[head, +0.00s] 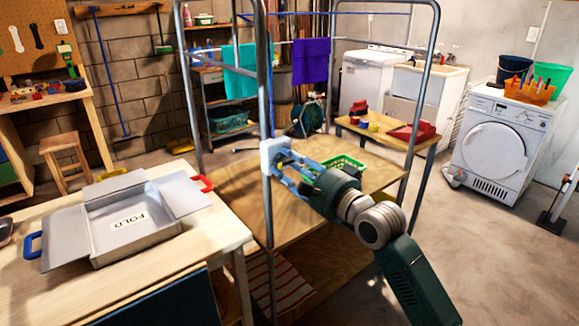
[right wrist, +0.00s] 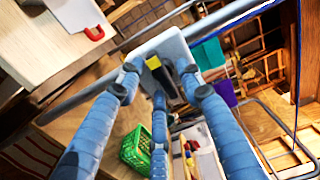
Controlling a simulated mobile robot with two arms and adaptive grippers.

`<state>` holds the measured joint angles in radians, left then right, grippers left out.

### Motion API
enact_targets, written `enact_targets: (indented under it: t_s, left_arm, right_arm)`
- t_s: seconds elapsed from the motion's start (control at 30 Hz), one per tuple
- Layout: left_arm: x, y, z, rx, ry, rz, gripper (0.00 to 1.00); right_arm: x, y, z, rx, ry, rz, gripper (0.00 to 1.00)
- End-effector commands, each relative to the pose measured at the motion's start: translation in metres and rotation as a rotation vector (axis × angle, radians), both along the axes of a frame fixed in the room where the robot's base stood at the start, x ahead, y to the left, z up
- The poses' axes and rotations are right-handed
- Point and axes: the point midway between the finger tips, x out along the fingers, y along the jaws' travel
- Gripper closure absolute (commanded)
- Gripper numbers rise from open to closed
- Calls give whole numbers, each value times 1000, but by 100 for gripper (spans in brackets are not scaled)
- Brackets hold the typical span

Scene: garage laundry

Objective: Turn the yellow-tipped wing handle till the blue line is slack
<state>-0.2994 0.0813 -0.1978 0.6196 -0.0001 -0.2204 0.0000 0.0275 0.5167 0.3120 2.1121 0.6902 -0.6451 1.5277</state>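A wing handle (right wrist: 160,72), black with a yellow tip, sits on a pale plate (right wrist: 170,50) fixed to a rack post in the right wrist view. The plate (head: 274,153) also shows in the head view, where the handle is hidden. My right gripper (right wrist: 158,78) has its blue fingers spread around the handle, near the plate; I cannot tell whether they touch it. It also shows in the head view (head: 284,168). The blue line (head: 271,75) runs straight down near the post and looks taut; it also shows in the right wrist view (right wrist: 298,50). My left gripper is not in view.
The metal rack (head: 265,205) frames wooden shelves. A turquoise towel (head: 238,70) and a purple cloth (head: 310,60) hang behind it. A green basket (head: 345,163) stands beyond my gripper. Floor at right is open.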

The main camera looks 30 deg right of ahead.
Motion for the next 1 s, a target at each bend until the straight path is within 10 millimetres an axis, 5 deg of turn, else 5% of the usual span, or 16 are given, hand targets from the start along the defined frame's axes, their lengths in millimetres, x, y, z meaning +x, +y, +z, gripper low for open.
enact_targets:
  t_s: [0.07,0.23,0.63,1.0]
  left_arm:
    - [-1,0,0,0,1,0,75]
    - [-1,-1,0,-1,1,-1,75]
    - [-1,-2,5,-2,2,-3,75]
    - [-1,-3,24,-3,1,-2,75]
  right_arm:
    - [0,0,0,0,0,0,68]
    - [0,0,-1,0,2,1,100]
    - [0,0,-2,-59,4,2,100]
    - [0,-1,-2,-337,-13,4,100]
